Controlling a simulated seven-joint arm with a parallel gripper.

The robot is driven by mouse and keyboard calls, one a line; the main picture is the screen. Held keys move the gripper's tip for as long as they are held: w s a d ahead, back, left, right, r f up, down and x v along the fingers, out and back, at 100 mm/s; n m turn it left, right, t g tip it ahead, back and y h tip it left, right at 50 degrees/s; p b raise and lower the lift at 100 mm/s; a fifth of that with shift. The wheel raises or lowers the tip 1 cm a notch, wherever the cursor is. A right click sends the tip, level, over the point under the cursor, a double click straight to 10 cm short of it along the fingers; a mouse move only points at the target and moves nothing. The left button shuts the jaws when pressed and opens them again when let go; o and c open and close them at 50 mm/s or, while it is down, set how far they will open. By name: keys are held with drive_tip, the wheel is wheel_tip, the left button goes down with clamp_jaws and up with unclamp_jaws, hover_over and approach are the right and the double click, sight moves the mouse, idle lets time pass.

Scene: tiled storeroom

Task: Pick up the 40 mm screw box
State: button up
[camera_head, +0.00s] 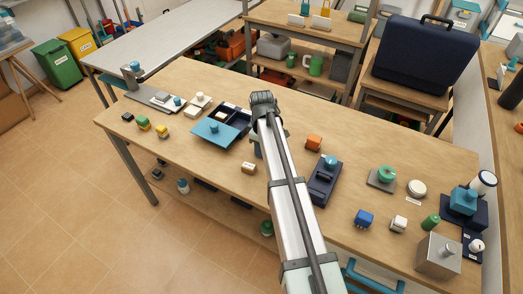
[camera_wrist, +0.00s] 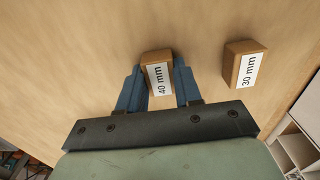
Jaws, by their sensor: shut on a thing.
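The 40 mm screw box (camera_wrist: 157,76) is a small brown block with a white label reading "40 mm" in the wrist view. It sits between the two blue fingers of my gripper (camera_wrist: 158,88), which is shut on it. I cannot tell whether it touches the table or is just above it. In the head view my arm hides most of my gripper and the held box. A matching box labelled "30 mm" (camera_wrist: 243,66) stands apart to the right in the wrist view.
The wooden table (camera_head: 215,180) is crowded. A blue-lidded dark case (camera_head: 217,131) lies left of my arm in the head view, and a dark navy tray (camera_head: 323,185) lies right of it. A small brown box (camera_head: 248,168) is close to my arm. Bare tabletop lies between them.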

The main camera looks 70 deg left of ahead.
drive_tip(key=c, duration=0.3)
drive_tip(key=shift+c, duration=0.2)
